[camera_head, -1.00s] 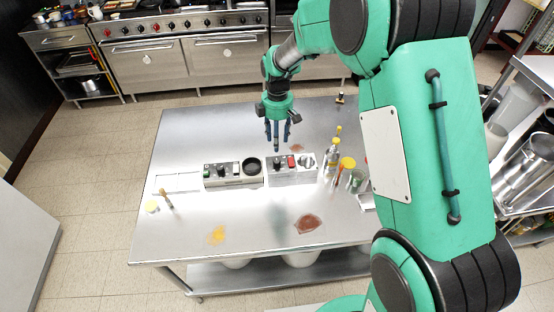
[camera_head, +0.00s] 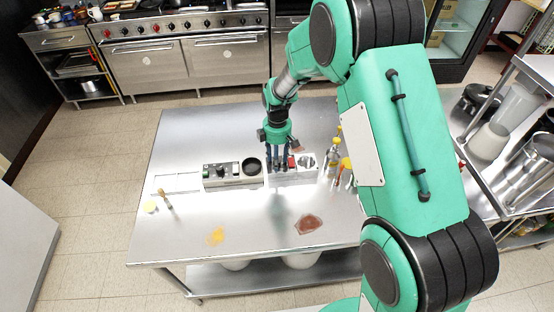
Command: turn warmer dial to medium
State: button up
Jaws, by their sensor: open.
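Two control units stand side by side on the steel table. The left unit (camera_head: 211,183) is grey with a dark panel, a green switch, a black knob and a round black opening. The right unit (camera_head: 292,178) is light grey with a red switch (camera_head: 292,162) and a pale dial area (camera_head: 306,160) at its right end. Which dial is the warmer's, and its setting, cannot be read. My gripper (camera_head: 277,166) points down, open, at the right unit's left part, where a black knob is now hidden by the fingers. Contact cannot be told.
Bottles with yellow caps (camera_head: 336,150) stand close to the right of the units. The table's front middle is clear.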

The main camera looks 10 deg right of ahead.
grip_shut()
